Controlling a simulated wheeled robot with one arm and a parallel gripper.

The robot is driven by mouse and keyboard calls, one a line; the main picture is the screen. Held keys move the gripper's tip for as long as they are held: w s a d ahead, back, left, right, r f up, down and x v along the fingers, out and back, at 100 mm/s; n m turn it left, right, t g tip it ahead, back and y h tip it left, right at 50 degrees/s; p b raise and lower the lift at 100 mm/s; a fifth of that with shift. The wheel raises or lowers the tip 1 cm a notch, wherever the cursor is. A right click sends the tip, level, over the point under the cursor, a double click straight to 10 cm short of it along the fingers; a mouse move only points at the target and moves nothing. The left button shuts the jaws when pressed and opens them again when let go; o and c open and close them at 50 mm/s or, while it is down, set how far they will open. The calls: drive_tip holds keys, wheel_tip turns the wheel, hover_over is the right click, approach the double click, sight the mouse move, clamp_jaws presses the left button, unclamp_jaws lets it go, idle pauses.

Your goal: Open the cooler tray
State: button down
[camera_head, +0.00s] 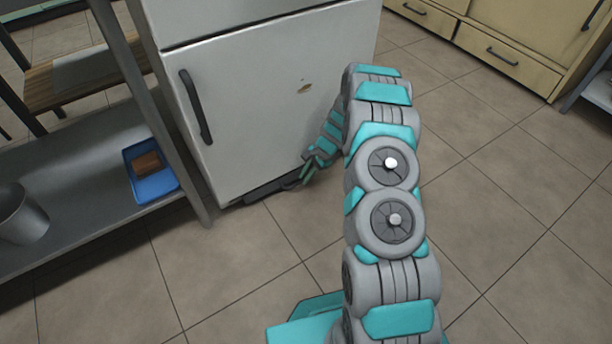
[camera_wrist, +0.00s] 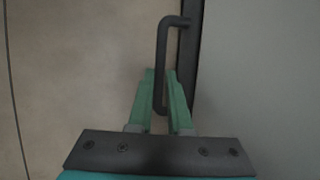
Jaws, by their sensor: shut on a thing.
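The cooler is a white, fridge-like cabinet (camera_head: 265,100) in the head view. Its dark cooler tray (camera_head: 262,190) is a low strip along the bottom front, close to the floor. In the wrist view the tray's dark front (camera_wrist: 190,45) runs along the cabinet, with a dark bar handle (camera_wrist: 163,45) standing out from it. My gripper (camera_head: 308,172) is low at the tray's right part. In the wrist view my gripper (camera_wrist: 161,75) has its green fingers on both sides of the handle bar, shut on it. My arm hides part of the cabinet's right side.
A metal shelf (camera_head: 85,205) stands left of the cooler, bearing a blue tray (camera_head: 155,186) with a brown block and a metal pot (camera_head: 20,215). Cream drawers (camera_head: 500,60) stand at the back right. The tiled floor (camera_head: 500,215) is clear in front and right.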

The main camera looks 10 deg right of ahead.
drive_tip(key=shift+s, duration=0.1)
idle(0.5)
drive_tip(key=s+d+p, duration=0.1)
drive_tip(key=s+d, duration=0.1)
drive_tip(key=s, duration=0.6)
drive_tip(key=s+d+p, duration=0.1)
drive_tip(key=s+d, duration=0.2)
drive_tip(key=s, duration=0.5)
drive_tip(key=s+d+p, duration=0.1)
drive_tip(key=s+d, duration=0.2)
drive_tip(key=s, duration=0.6)
drive_tip(key=shift+s+d+p, duration=0.1)
drive_tip(key=shift+d+p, duration=0.1)
drive_tip(key=shift+p, duration=0.15)
drive_tip(key=c, duration=1.1)
unclamp_jaws()
drive_tip(key=p+v, duration=0.1)
drive_tip(key=v, duration=0.6)
drive_tip(key=shift+d+r, duration=0.15)
drive_tip(key=shift+r, duration=0.2)
drive_tip(key=shift+r, duration=0.1)
